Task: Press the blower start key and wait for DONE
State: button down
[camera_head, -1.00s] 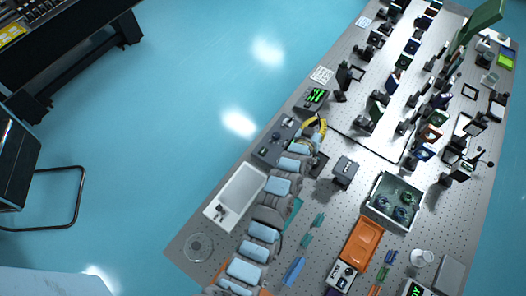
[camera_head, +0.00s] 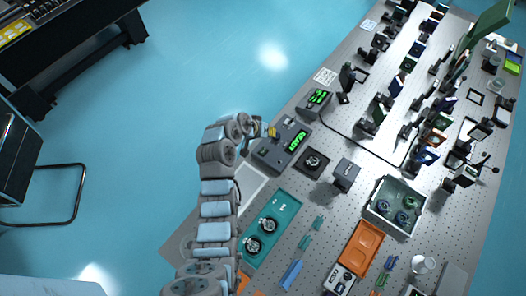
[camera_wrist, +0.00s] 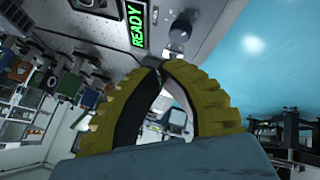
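A grey control box (camera_head: 270,154) with a lit green display (camera_head: 298,141) stands near the table's left edge in the head view. Its small controls are too small to tell apart, and the start key cannot be made out. My gripper (camera_head: 272,132), with yellow fingers, is at the far left side of this box. In the wrist view, the yellow fingertips of my gripper (camera_wrist: 158,70) meet with nothing between them. Beyond them a green display (camera_wrist: 136,24) reads READY, and a dark round knob or button (camera_wrist: 180,31) is beside it on a grey surface.
A second box with a green display (camera_head: 318,97) stands farther up the table. A black square unit (camera_head: 312,161) and a dark grey block (camera_head: 345,175) are to the right. A teal tray (camera_head: 284,203) and many optics mounts share the table. Blue floor lies left.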

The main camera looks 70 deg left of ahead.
aim_at(263, 151)
jog(key=shift+s+d+h, duration=0.1)
jog(key=shift+s+h, duration=0.2)
jog(key=shift+s, duration=0.3)
jog(key=shift+f, duration=0.15)
jog(key=shift+f+b, duration=2.35)
jog(key=shift+f, duration=1.95)
jog(key=c, duration=1.8)
grip_release()
jog(key=shift+f, duration=0.1)
grip_shut()
jog(key=shift+f+b, duration=0.3)
jog(key=shift+b, duration=0.15)
